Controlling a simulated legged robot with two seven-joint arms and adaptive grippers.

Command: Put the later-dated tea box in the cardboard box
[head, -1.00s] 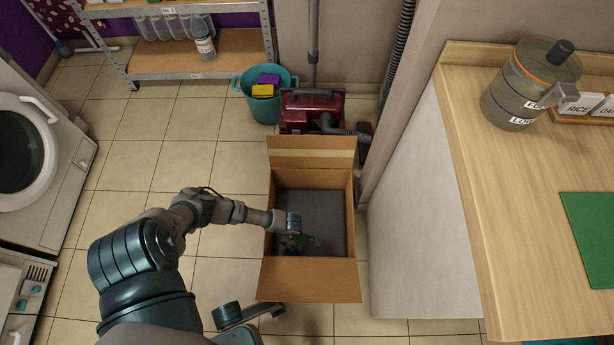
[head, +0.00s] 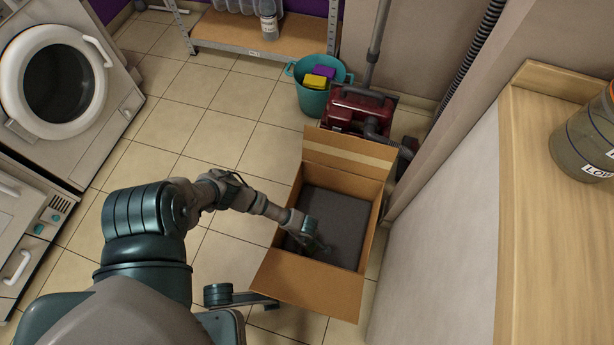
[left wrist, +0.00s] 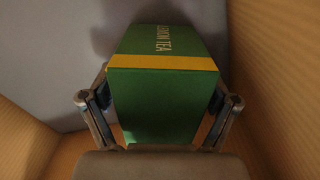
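The cardboard box (head: 310,284) stands open on the floor, its flaps spread and a dark grey bottom showing inside. My left arm reaches over its left side, and my left gripper (head: 313,246) is down inside it. In the left wrist view, a green tea box (left wrist: 155,105) with a yellow band and the words "LEMON TEA" sits between the two fingers of my left gripper (left wrist: 160,90), which appear to press on its sides. The grey bottom lies close behind it; I cannot tell if they touch. No date is readable. My right gripper is not in view.
A red vacuum cleaner (head: 358,108) stands right behind the cardboard box, with a teal bucket (head: 313,98) beside it. A wooden counter (head: 540,240) is on the right, a washing machine (head: 65,90) on the left.

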